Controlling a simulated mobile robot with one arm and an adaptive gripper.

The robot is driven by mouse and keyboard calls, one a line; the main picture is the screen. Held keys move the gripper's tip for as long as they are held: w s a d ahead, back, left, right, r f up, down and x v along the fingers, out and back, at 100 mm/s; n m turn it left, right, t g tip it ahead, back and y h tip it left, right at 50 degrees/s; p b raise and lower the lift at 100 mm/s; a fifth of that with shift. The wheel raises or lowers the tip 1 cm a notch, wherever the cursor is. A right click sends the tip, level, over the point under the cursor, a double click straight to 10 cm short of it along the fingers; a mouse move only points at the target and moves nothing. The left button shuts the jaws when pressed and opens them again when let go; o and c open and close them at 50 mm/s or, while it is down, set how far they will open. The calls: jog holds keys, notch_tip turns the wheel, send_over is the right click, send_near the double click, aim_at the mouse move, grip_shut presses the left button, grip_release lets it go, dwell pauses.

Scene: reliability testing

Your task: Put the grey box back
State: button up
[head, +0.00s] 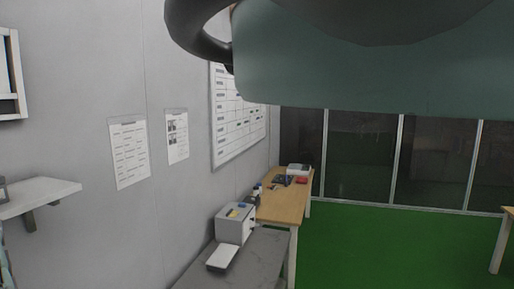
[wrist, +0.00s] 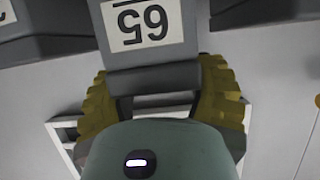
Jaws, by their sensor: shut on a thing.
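In the wrist view, a grey box (wrist: 155,58) with a white label reading "65", upside down, is at the top centre. My gripper (wrist: 157,88) has a yellow ribbed finger on each side of the box's lower, darker part and is shut on it. The box's far end is cut off by the frame top. My gripper's fingers and the held box cannot be made out in the head view, where my own arm covers the top.
Similar dark grey shapes (wrist: 35,40) flank the box in the wrist view; whether they touch it is unclear. In the head view, a white wall shelf (head: 40,197) is at left, a rack (head: 12,75) above it, and a grey bench (head: 250,262) ahead.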

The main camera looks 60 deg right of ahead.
notch_tip(320, 180, down, 2)
jog(key=shift+a+f+p, duration=0.1)
jog(key=shift+p, duration=1)
jog(key=shift+f, duration=0.35)
jog(key=shift+f, duration=0.1)
jog(key=o, duration=1.1)
